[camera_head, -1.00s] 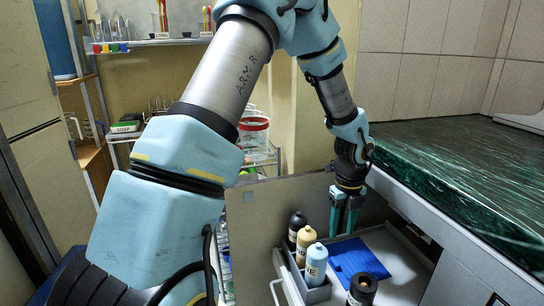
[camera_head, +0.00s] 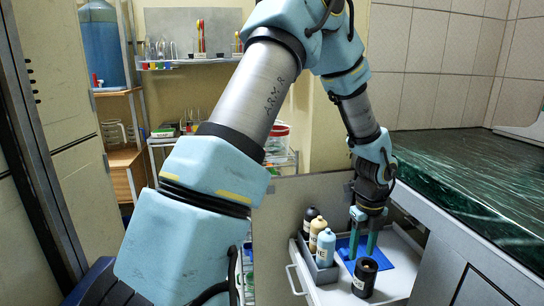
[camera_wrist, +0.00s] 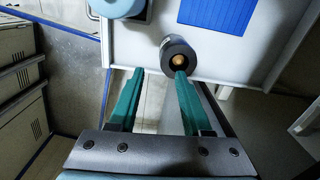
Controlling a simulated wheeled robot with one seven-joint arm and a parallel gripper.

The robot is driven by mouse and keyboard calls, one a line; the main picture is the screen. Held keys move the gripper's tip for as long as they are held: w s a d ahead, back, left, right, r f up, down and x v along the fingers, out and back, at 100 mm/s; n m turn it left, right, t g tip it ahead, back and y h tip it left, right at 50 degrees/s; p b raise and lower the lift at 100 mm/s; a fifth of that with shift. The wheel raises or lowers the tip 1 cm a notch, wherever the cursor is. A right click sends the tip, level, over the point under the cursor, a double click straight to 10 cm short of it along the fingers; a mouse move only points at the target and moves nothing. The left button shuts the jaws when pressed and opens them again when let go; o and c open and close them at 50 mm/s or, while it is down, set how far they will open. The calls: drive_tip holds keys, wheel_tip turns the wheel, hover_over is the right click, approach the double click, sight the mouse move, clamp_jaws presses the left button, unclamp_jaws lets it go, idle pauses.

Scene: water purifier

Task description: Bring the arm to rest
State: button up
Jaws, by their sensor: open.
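My arm reaches from the lower left up across the head view and down over an open white drawer (camera_head: 398,287) at the right. My gripper (camera_head: 362,254) points down over the drawer, its two green fingers apart with nothing between them. In the wrist view my gripper (camera_wrist: 158,75) is also open and empty. A black cylinder (camera_head: 364,281) with a hole in its top stands in the drawer close to the fingers; in the wrist view it (camera_wrist: 180,52) shows just beyond the right fingertip. I cannot tell whether they touch.
A small holder with several bottles (camera_head: 325,247) stands at the drawer's left side, beside a blue ribbed pad (camera_head: 345,248). A grey panel (camera_head: 290,205) rises behind it. A green marble counter (camera_head: 460,170) lies to the right. Shelves with labware (camera_head: 190,63) stand at the back left.

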drive_tip(key=w+a+r+n+t, duration=0.1)
drive_tip(key=a+r+n, duration=0.3)
drive_tip(key=a+n, duration=0.45)
drive_tip(key=w+a+r+n, duration=0.1)
drive_tip(key=a+r+n, duration=0.3)
drive_tip(key=a+n, duration=0.45)
drive_tip(key=s+a+r+n, duration=0.2)
drive_tip(key=s+a+n, duration=0.1)
drive_tip(key=a+n, duration=0.4)
drive_tip(key=s+a+r+n, duration=0.1)
drive_tip(key=s+a+n, duration=0.2)
drive_tip(key=a+n, duration=0.4)
wheel_tip(320, 180, up, 22)
drive_tip(key=d+p, duration=0.1)
drive_tip(key=p, duration=2.1)
drive_tip(key=shift+s+d+n, duration=0.15)
drive_tip(key=shift+d+n, duration=0.15)
drive_tip(key=shift+n, duration=0.1)
